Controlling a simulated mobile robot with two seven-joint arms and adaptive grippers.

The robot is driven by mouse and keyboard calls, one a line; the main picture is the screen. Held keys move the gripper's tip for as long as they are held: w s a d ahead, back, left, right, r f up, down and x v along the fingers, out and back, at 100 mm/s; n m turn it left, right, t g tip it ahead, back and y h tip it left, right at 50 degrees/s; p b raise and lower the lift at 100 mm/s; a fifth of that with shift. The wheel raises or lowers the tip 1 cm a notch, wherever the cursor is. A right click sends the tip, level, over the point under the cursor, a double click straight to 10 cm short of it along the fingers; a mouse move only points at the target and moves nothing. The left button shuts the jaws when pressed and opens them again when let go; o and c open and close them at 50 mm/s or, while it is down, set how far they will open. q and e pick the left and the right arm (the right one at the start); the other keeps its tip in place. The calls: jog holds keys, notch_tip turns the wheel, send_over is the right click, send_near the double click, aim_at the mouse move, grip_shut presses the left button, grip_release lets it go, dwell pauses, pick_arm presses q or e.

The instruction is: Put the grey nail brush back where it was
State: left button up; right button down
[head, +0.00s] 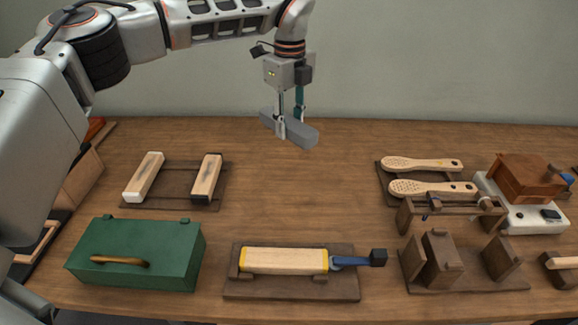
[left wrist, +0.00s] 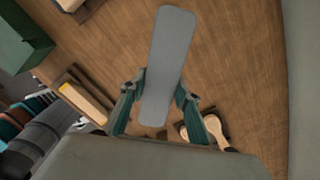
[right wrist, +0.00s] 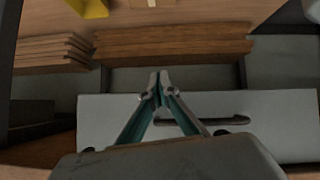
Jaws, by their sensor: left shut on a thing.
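The grey nail brush (head: 302,134) is a long grey bar with rounded ends. My left gripper (head: 290,122) is shut on it and holds it in the air above the back middle of the table. In the left wrist view the brush (left wrist: 170,45) passes between the two fingers, its long part reaching away from them. No bristles show on it. A dark brown tray (head: 180,170) at the left holds a white-ended wooden brush (head: 146,176) and a black-ended one (head: 207,177), with bare room between. My right gripper (right wrist: 159,82) has its fingertips together, empty, in the right wrist view.
A green box (head: 140,250) stands front left. A wooden block (head: 284,260) and blue-handled tool (head: 350,262) lie on a fixture at front centre. Two perforated paddles (head: 425,164), a rack (head: 450,210) and a brown block holder (head: 470,280) fill the right. The table middle is clear.

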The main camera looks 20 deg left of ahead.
pick_arm(q)
notch_tip(320, 180, down, 13)
jog(key=shift+r+b, duration=0.15)
jog(key=shift+b, duration=0.7)
jog(key=shift+f, duration=0.3)
jog(key=shift+r, duration=0.15)
jog(key=o, duration=0.9)
jog(key=shift+f, duration=0.2)
jog(key=shift+o, duration=0.8)
